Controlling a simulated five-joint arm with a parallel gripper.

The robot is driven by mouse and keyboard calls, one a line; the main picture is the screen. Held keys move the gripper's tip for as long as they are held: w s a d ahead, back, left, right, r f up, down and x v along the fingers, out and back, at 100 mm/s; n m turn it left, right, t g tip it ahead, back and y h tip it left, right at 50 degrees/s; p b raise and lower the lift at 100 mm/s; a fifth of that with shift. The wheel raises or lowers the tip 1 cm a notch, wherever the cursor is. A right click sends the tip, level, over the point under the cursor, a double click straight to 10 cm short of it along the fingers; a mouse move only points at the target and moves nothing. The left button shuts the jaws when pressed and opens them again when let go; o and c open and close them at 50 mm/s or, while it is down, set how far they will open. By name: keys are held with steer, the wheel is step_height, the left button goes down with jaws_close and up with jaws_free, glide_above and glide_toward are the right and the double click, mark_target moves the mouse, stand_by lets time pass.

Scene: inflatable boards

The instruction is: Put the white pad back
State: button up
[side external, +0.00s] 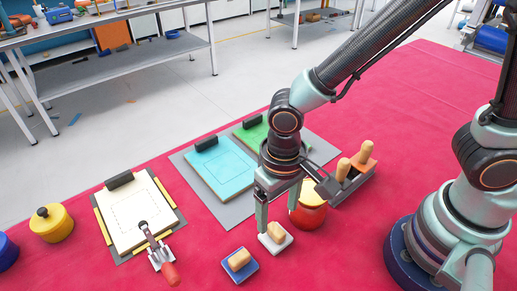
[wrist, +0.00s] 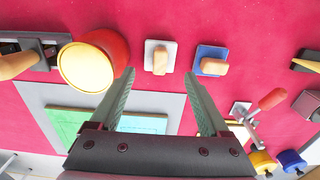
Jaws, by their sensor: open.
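The white pad (side external: 288,244), a small square with a wooden grip on top, lies flat on the red cloth; in the wrist view (wrist: 150,46) it is just past my fingertips. My gripper (side external: 279,215) is open above it, with one finger to each side of the wooden grip; a gap shows between the tips in the wrist view (wrist: 160,73). The fingers do not visibly touch the pad. A similar blue pad (side external: 251,273) with a wooden grip lies beside it, at its lower left in the side view and to its right in the wrist view (wrist: 204,51).
A red pot with a yellow lid (side external: 306,216) stands close behind my gripper. A grey tray (side external: 352,192) with wooden-handled tools is behind it. Cyan (side external: 222,166), green and white (side external: 126,215) boards lie on grey mats.

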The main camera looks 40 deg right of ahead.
mark_target(276, 229)
steer(key=w+d+r+t, duration=0.2)
steer(key=d+r, duration=0.6)
steer(key=d, duration=0.2)
steer(key=w+d+r+t, duration=0.2)
steer(key=d+r+t, duration=0.1)
steer(key=d+r, duration=0.6)
steer(key=shift+w+d+t, duration=0.3)
steer(key=shift+d, duration=0.35)
steer(key=shift+r, duration=0.1)
